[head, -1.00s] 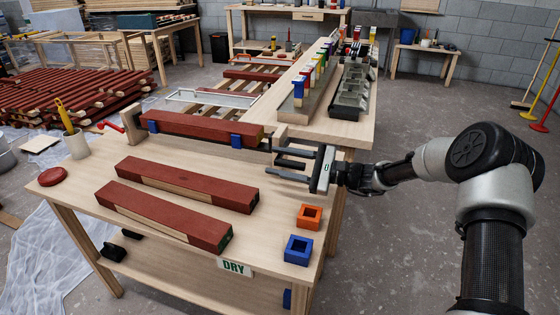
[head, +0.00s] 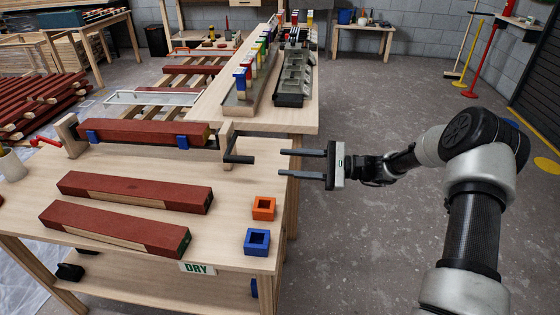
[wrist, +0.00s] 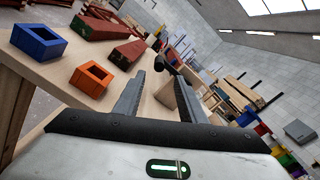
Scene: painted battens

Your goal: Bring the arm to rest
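My gripper (head: 303,165) is open and empty, held just off the right edge of the workbench (head: 225,190). Its two fingers point left toward the dark handle (head: 238,158) at the clamp's right end, apart from it. In the wrist view the fingers (wrist: 160,95) also stand wide with nothing between them. A red batten (head: 145,132) sits in the wooden clamp with blue supports. Two more red battens with bare wood strips, a rear one (head: 135,191) and a front one (head: 115,228), lie on the bench.
An orange square block (head: 263,208) and a blue one (head: 257,242) stand at the bench's right edge, above the DRY label (head: 197,268). Behind is a table with a row of brushes (head: 255,62) and a dark tray (head: 291,75). The floor right of the bench is open.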

